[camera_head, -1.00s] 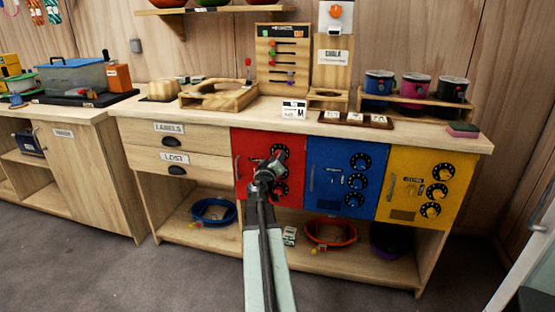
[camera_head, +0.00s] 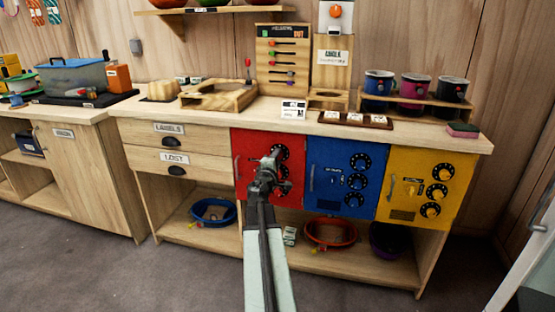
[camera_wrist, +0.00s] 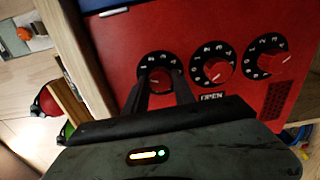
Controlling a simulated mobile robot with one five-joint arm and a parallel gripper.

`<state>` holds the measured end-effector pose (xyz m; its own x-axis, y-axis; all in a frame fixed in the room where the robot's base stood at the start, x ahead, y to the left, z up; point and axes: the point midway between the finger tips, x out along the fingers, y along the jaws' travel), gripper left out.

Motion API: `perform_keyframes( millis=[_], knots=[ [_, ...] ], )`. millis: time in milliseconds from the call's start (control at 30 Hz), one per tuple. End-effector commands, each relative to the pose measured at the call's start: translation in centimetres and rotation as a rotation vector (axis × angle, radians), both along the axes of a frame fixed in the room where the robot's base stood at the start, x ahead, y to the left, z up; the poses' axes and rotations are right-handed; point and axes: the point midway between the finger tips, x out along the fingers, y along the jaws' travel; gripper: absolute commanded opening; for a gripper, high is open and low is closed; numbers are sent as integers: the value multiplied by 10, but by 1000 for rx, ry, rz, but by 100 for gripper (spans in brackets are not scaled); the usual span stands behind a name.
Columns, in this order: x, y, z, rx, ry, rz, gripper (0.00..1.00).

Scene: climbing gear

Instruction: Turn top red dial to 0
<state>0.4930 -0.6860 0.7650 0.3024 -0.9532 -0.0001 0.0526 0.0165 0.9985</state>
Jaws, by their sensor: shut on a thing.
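The red door (camera_head: 244,192) carries black dials with white numerals and red knobs. In the wrist view the door appears turned sideways, with three dials in a row. The top red dial (camera_wrist: 158,62) is the leftmost there, nearest the wooden counter edge. My gripper (camera_wrist: 164,84) is shut on its red knob, a finger on each side. The fingers cover part of its ring, so I cannot read its setting. The middle dial (camera_wrist: 212,71) and bottom dial (camera_wrist: 267,58) are clear of the fingers. In the head view my gripper (camera_head: 269,163) partly hides the dials.
A blue door (camera_head: 330,205) and a yellow door (camera_head: 410,200) with similar dials stand to the right. The countertop (camera_head: 230,118) juts above the doors. A vertical handle (camera_head: 237,168) is on the red door's left side.

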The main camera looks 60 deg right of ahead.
Motion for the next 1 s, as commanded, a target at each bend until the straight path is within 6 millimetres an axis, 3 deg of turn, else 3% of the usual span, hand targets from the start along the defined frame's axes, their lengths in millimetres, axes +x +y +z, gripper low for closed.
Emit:
perform_keyframes(
  millis=[500,1000],
  knots=[
    [1,1,0,-104,327,3,0],
    [1,1,0,-125,396,3,0]
  ],
)
